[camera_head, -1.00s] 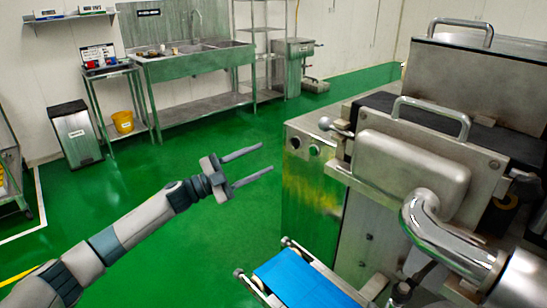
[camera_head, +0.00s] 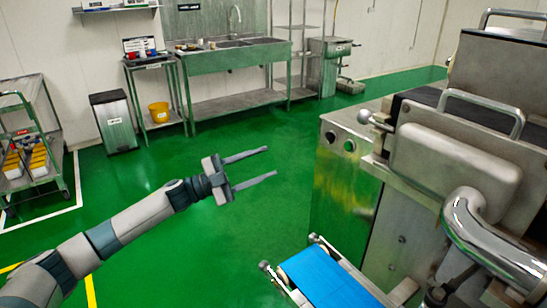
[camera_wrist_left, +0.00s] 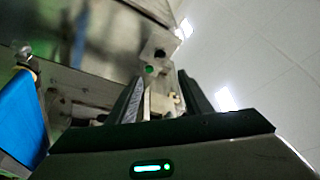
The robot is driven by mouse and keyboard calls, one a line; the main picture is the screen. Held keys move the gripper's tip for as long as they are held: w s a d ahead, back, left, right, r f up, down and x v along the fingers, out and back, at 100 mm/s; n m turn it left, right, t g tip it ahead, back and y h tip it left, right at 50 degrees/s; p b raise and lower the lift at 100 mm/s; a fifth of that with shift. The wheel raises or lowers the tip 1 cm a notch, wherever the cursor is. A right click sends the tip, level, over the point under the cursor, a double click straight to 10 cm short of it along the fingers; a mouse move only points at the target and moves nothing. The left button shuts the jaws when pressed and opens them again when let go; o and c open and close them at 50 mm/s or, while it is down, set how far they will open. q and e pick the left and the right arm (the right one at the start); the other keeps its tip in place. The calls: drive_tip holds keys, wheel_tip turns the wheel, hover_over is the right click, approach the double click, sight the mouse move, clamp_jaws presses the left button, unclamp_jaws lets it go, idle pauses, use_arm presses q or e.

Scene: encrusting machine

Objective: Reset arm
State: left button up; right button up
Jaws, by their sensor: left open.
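My left arm comes in from the lower left in the head view. Its gripper (camera_head: 272,163) is open and empty, held in the air over the green floor. The gripper is left of the steel encrusting machine (camera_head: 330,195) and apart from it in the picture. In the left wrist view the two dark fingers (camera_wrist_left: 160,95) stand apart, with machine parts behind them. The machine's blue conveyor belt (camera_head: 325,280) shows at the bottom of the head view and also at the left edge of the wrist view (camera_wrist_left: 22,120). My right gripper is not in view.
A steel sink table (camera_head: 235,60) and a small stand with a yellow bucket (camera_head: 159,112) are along the back wall. A grey bin (camera_head: 114,122) stands beside them. A trolley (camera_head: 52,140) with yellow-topped items is at the left. Green floor between is clear.

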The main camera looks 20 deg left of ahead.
use_arm(q)
wheel_tip(320, 180, down, 22)
drive_tip(key=n+t+y, duration=0.3)
drive_tip(key=n+y, duration=0.4)
drive_tip(key=n, duration=0.2)
drive_tip(key=s+d+f+n+g+y, duration=0.1)
drive_tip(key=s+f+n+y, duration=0.15)
drive_tip(key=f, duration=0.65)
drive_tip(key=s+d+f+n+y, duration=0.15)
drive_tip(key=s+f, duration=0.25)
drive_tip(key=f, duration=0.5)
drive_tip(key=s+d+f+n+g+y, duration=0.3)
drive_tip(key=s+f+n+g, duration=0.15)
drive_tip(key=s+f, duration=1.35)
drive_tip(key=s+d+f+g, duration=0.2)
drive_tip(key=s+f, duration=0.3)
drive_tip(key=s, duration=0.4)
drive_tip(key=s+d+f+g+y, duration=0.1)
drive_tip(key=s+d+f+g, duration=0.2)
drive_tip(key=s+f, duration=0.3)
drive_tip(key=s+d+n, duration=0.1)
drive_tip(key=s, duration=0.2)
drive_tip(key=shift+s, duration=0.15)
